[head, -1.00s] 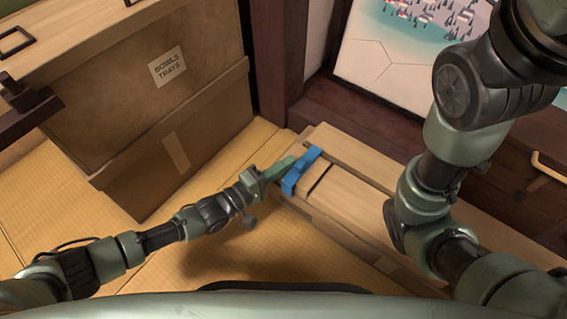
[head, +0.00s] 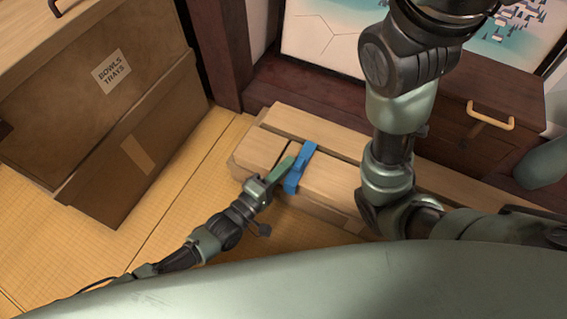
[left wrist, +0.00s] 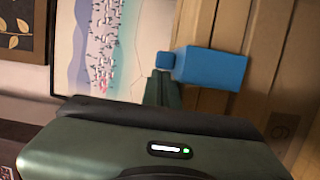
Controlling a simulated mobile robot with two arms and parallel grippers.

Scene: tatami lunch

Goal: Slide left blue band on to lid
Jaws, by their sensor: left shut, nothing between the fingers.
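The blue band (head: 300,168) lies across the long pale wooden box near its left end. A dark seam shows just left of the band, which rests on the panel to the right of that seam, seemingly the lid (head: 330,180). My left gripper (head: 284,170) is shut and empty, its green fingers against or very close to the band's left side. In the left wrist view the band (left wrist: 212,68) is beside the fingertips (left wrist: 162,88); exact contact cannot be told. My right arm crosses the right side, but its gripper is not in view.
A large brown box labelled "BOWLS TRAYS" (head: 130,120) stands at left on the tatami (head: 185,215). A dark wooden cabinet (head: 470,130) with a handle and a picture panel (head: 325,40) are behind the long box. My right arm hangs over its right part.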

